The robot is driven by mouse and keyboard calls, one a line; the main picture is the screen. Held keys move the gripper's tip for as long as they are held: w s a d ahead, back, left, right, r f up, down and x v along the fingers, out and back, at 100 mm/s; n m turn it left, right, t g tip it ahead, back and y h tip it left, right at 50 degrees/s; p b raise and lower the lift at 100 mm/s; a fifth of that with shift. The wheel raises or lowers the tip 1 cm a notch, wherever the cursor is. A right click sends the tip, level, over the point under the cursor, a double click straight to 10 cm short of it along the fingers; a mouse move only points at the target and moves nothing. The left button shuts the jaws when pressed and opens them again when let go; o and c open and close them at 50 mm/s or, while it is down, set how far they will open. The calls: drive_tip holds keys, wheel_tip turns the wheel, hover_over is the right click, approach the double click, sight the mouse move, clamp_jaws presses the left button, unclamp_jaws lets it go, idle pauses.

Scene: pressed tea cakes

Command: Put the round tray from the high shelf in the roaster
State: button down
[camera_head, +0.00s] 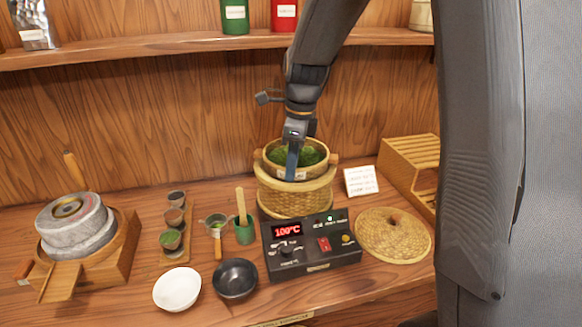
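The round tray (316,171) is a round wooden-rimmed basket with green leaves inside. It sits level in the top of the woven roaster (296,203), its rim standing above the roaster's top edge. The roaster is behind a black control box (311,249) reading 100°C. My gripper (292,172) points down at the near-left rim of the tray. One blue-grey finger shows in front of the leaves and rim. The other finger is hidden, so its grip on the rim cannot be told.
A woven lid (371,244) lies right of the control box. A wooden rack (408,165) and white card (361,181) stand behind. Cups, bowls and a stone mill (76,226) occupy the left. The high shelf (150,51) above holds tins. My arm blocks the right.

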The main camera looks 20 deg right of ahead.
drive_tip(key=shift+f, duration=0.15)
drive_tip(key=c, duration=1.9)
unclamp_jaws()
drive_tip(key=shift+c, duration=0.2)
drive_tip(key=shift+s+f, duration=0.1)
drive_tip(key=shift+s, duration=0.05)
